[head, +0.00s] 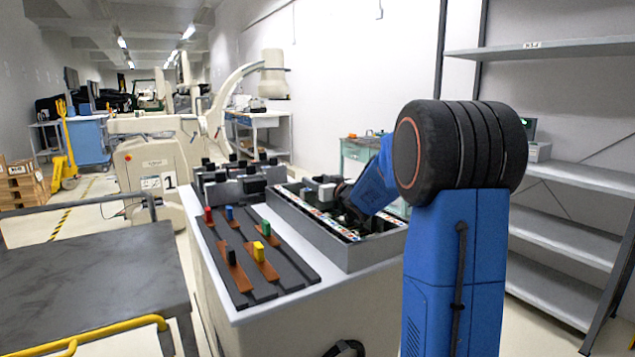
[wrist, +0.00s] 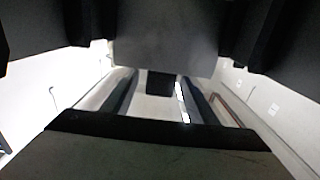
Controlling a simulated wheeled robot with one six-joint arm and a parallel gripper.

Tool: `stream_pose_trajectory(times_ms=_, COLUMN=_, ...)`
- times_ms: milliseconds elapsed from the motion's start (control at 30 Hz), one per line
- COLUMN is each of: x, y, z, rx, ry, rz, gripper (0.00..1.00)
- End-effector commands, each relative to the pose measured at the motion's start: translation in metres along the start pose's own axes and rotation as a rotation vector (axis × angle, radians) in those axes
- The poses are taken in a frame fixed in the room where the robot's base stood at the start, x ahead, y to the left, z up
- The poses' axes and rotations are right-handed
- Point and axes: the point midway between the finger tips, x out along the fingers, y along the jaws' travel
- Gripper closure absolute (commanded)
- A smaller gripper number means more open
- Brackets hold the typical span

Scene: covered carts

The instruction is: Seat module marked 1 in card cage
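In the head view my gripper (head: 345,207) is dark and small, over the grey open-topped box (head: 340,247) on the cart's right side. My arm partly hides it. Its fingers are too small there to read. The box holds dark parts and strips of coloured marks; I cannot tell whether it is the card cage. In the wrist view dark finger-like parts stand at top left and right, around a grey plate (wrist: 165,38) with a black block (wrist: 161,84) below it. I cannot tell whether they grip it. No module marked 1 can be read.
Brown-and-black rails (head: 240,265) on the cart's left carry red, blue, green, yellow and black handles. A grey rack (head: 232,190) with black knobs stands behind them. A dark table (head: 95,280) is at left, and shelves (head: 575,180) are at right.

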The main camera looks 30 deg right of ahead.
Motion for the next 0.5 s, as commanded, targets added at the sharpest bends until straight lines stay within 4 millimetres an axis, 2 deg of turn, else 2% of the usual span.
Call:
stream_pose_trajectory(times_ms=267, x=-0.008, y=0.001, z=0.0, rx=-0.001, ry=-0.001, rz=0.001, gripper=0.47)
stream_pose_trajectory(times_ms=500, x=-0.048, y=0.001, z=-0.001, rx=-0.001, ry=0.0, rz=0.002, gripper=0.47)
